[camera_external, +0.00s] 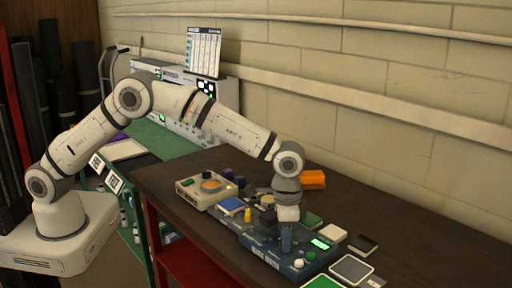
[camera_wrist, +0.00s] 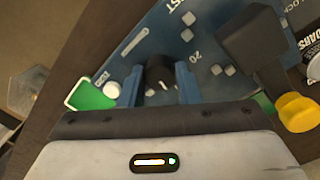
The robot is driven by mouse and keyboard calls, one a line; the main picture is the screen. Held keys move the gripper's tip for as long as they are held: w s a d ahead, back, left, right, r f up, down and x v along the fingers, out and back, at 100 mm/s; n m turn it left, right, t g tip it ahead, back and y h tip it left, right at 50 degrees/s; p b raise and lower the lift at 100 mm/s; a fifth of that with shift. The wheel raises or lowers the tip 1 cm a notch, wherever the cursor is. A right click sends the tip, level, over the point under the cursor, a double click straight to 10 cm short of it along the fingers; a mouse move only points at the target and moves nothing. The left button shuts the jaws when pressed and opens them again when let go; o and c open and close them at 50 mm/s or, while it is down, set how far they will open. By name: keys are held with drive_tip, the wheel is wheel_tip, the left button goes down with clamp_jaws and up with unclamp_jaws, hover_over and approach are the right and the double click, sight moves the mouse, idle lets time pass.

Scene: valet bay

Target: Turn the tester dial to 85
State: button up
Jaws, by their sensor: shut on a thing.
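The tester (camera_external: 264,250) is a dark blue box on the bench, with a lit green display (camera_external: 320,243) and a white button (camera_external: 299,263). Its blue top (camera_wrist: 218,52) fills the upper middle of the wrist view, with pale square marks and a "20" printed on it. The black dial (camera_wrist: 160,72) stands between my two blue fingers and has a pale pointer line. My gripper (camera_external: 287,243) reaches straight down onto the tester. In the wrist view my gripper (camera_wrist: 158,88) is shut on the dial. The dial is hidden in the external view, and I cannot read its setting.
A beige device with an orange knob (camera_external: 210,186) stands to the left. A small yellow piece (camera_external: 248,215) is close beside the tester. An orange block (camera_external: 312,180) lies behind my wrist. Small pads, including a grey one (camera_external: 351,269), lie at the right. The bench's far right is clear.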

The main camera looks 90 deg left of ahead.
drive_tip(key=m, duration=0.4)
drive_tip(key=shift+w+m, duration=0.1)
drive_tip(key=shift+m, duration=0.2)
drive_tip(key=shift+m+b, duration=0.4)
drive_tip(key=shift+m, duration=1.6)
drive_tip(key=o, duration=1)
drive_tip(key=shift+w+a+r+b, duration=0.1)
drive_tip(key=shift+r+b, duration=0.15)
drive_tip(key=shift+r, duration=1.75)
drive_tip(key=shift+w+a+r+b, duration=0.1)
drive_tip(key=shift+r+b, duration=0.1)
drive_tip(key=shift+r, duration=1.75)
drive_tip(key=shift+s, duration=0.1)
